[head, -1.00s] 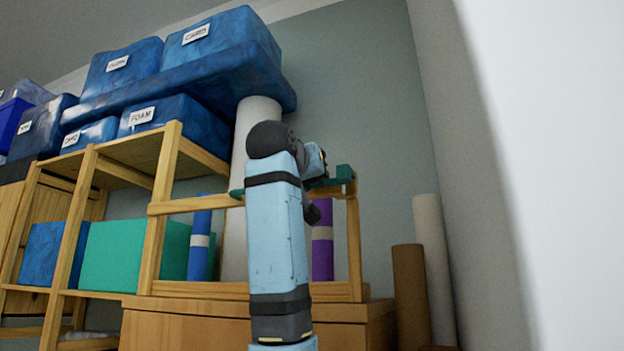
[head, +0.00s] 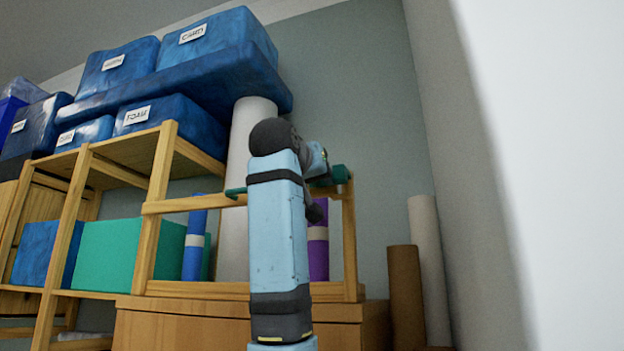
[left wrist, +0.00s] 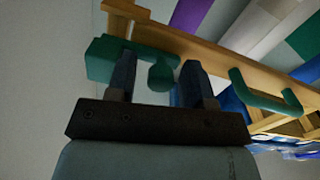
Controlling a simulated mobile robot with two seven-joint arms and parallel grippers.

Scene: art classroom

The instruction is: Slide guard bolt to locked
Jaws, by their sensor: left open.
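The green guard bolt shows at the wooden guard rail (head: 190,203). In the left wrist view its green knob (left wrist: 161,75) stands between the two fingers of my left gripper (left wrist: 160,80), with a gap visible on each side. A green block (left wrist: 104,58) sits at the rail's end, left of the knob. A green U-shaped piece (left wrist: 265,97) is on the rail to the right. In the head view the green end block (head: 341,174) shows just right of my left gripper (head: 318,175), and my arm hides the middle of the bolt. My left gripper is open. My right gripper is in neither view.
Blue bins (head: 215,38) stand on top of the wooden shelf. Behind the rail are upright rolls, one blue (head: 194,240), one purple (head: 318,245) and one white (head: 240,150). Brown (head: 406,295) and white rolls lean near the wall at right. A pale blurred surface (head: 560,150) fills the far right.

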